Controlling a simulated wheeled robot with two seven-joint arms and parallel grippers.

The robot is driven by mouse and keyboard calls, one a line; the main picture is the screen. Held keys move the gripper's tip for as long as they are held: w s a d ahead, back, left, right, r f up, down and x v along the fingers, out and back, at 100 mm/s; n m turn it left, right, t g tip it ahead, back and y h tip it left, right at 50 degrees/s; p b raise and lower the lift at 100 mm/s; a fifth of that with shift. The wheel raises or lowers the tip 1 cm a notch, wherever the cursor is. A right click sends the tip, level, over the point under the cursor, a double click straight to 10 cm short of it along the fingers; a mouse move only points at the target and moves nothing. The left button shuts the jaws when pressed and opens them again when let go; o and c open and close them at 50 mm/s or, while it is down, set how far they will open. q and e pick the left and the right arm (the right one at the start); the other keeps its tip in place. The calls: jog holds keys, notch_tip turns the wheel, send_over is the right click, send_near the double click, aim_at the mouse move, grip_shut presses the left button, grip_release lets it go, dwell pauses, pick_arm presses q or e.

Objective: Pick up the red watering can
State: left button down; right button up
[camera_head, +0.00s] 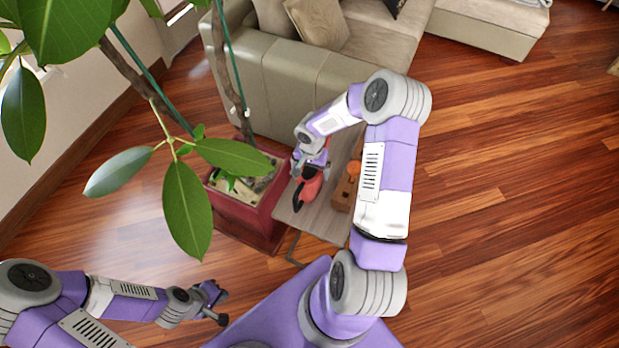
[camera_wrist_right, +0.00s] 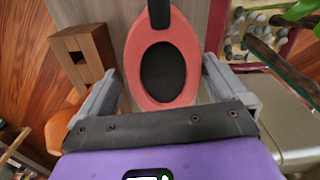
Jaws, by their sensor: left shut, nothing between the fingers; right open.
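The red watering can (camera_head: 311,190) stands on a small wooden side table (camera_head: 318,222), with its black handle or spout toward me. In the right wrist view, the can (camera_wrist_right: 176,30) shows as a red oval rim around a dark opening, with a black part at the top. My right gripper (camera_head: 306,168) is open right at the can. Its two fingers (camera_wrist_right: 161,68) stand on either side of the red rim; I cannot tell whether they touch it. My left gripper (camera_head: 220,304) is shut and empty, low at the left, far from the can.
A red planter (camera_head: 240,218) with a leafy plant stands left of the table. A wooden block (camera_head: 343,195) and an orange object (camera_head: 354,169) are right of the can. A beige sofa (camera_head: 290,95) is behind. The wooden floor (camera_head: 510,200) at right is clear.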

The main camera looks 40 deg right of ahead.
jog(key=f, duration=0.4)
jog(key=shift+w, duration=0.25)
jog(key=c, duration=0.9)
jog(key=shift+r, duration=0.1)
notch_tip(320, 180, up, 10)
jog(key=shift+p, duration=0.7)
